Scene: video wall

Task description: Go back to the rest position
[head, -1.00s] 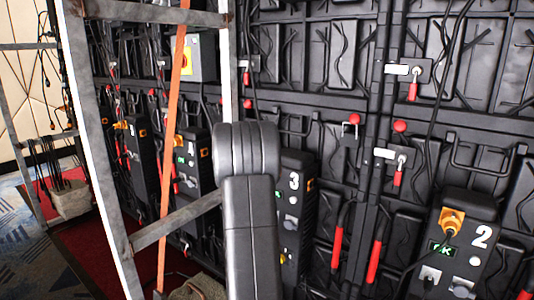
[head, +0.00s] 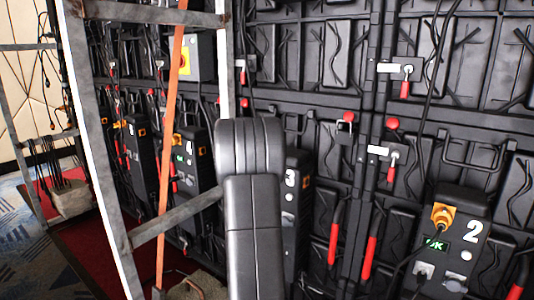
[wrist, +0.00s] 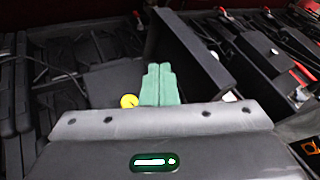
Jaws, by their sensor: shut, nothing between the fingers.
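My gripper (wrist: 159,70) shows in the wrist view as two green fingers pressed together, with nothing between them. Its tips point toward dark panels and boxes and appear apart from them, though the exact distance cannot be told. A small yellow round part (wrist: 128,101) shows beside the fingers. In the head view my arm stands upright in the lower middle and the gripper is not visible. My arm partly hides the black power box marked 3 (head: 296,210).
The black video wall back (head: 300,55) fills most of the head view. The box marked 2 (head: 448,235) is at lower right, with an orange plug and lit OK display. A grey metal frame (head: 95,150) and an orange strap (head: 168,130) stand close on the left.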

